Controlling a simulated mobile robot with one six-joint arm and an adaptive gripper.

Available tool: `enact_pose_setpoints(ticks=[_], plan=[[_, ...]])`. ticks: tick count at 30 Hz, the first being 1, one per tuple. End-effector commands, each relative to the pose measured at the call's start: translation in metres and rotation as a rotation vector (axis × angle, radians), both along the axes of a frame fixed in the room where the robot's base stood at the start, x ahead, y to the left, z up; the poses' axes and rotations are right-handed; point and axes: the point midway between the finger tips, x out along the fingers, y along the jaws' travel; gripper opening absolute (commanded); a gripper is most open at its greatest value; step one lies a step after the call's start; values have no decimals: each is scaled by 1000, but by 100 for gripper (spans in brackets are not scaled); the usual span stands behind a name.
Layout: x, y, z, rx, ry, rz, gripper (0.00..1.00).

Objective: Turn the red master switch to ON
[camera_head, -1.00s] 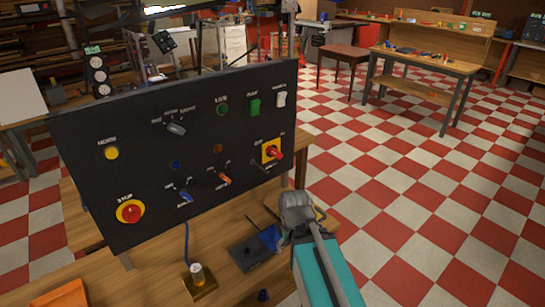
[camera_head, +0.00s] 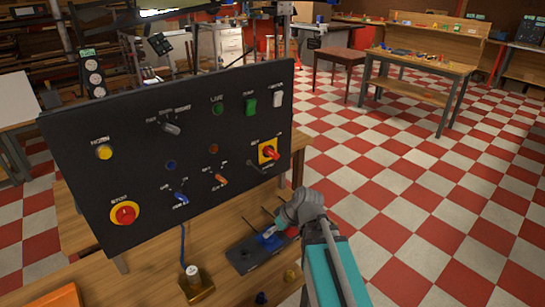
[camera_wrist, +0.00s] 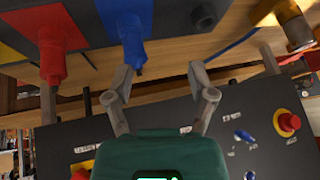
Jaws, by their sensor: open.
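The red master switch (camera_head: 269,153) is a red handle on a yellow plate at the lower right of the black panel (camera_head: 130,130) in the head view. Its handle slants down to the right, and its small labels are hard to read. In the wrist view a yellow plate edge (camera_wrist: 80,168) shows at the bottom, mostly hidden. My gripper (camera_wrist: 160,78) is open and empty, below and to the right of the switch in the head view and apart from it. In the wrist view, its left finger is close to a blue upright part (camera_wrist: 132,40); I cannot tell if they touch.
On the wooden bench (camera_head: 225,272) are a dark base (camera_head: 246,254) with coloured parts and a brass piece (camera_head: 197,285). Checkered floor (camera_head: 420,200) lies open at right.

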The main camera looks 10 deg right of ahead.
Motion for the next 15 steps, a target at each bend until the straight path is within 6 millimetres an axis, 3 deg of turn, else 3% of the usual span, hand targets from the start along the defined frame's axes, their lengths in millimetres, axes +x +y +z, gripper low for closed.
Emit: enact_pose_setpoints(ticks=[8,15], plan=[[38,-2,23,97,-341,173,71],[69,-17,52,107,-663,250,71]])
